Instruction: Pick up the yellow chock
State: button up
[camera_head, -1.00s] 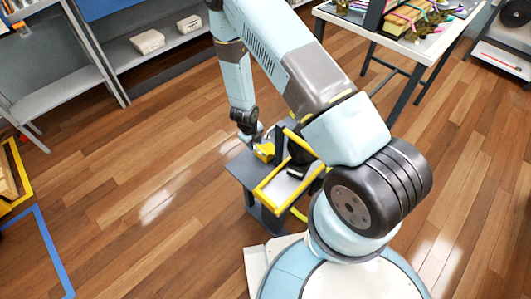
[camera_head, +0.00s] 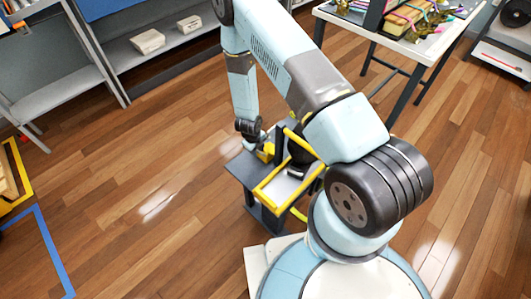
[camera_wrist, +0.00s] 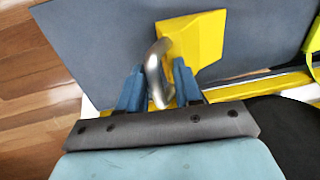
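The yellow chock (camera_head: 268,150) rests on the dark grey top of a small stand (camera_head: 245,168), partly hidden by my wrist in the head view. In the wrist view the chock (camera_wrist: 203,42) is a yellow block with a bent metal handle (camera_wrist: 153,72) on its near side. My gripper (camera_wrist: 160,68) has its two blue fingers on either side of the handle. A gap shows between the fingertips, wider than the handle rod. I see no clear grip on it. In the head view my gripper (camera_head: 259,143) is right at the chock, its fingers too small to read.
The stand has a yellow frame (camera_head: 270,190) close to the right of the chock. A grey shelf unit (camera_head: 120,50) stands at the back left. A white table (camera_head: 440,40) with strapped items is at the back right. Open wooden floor lies left of the stand.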

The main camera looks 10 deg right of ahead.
jog(key=shift+s, duration=0.1)
grip_shut()
dwell(1.0)
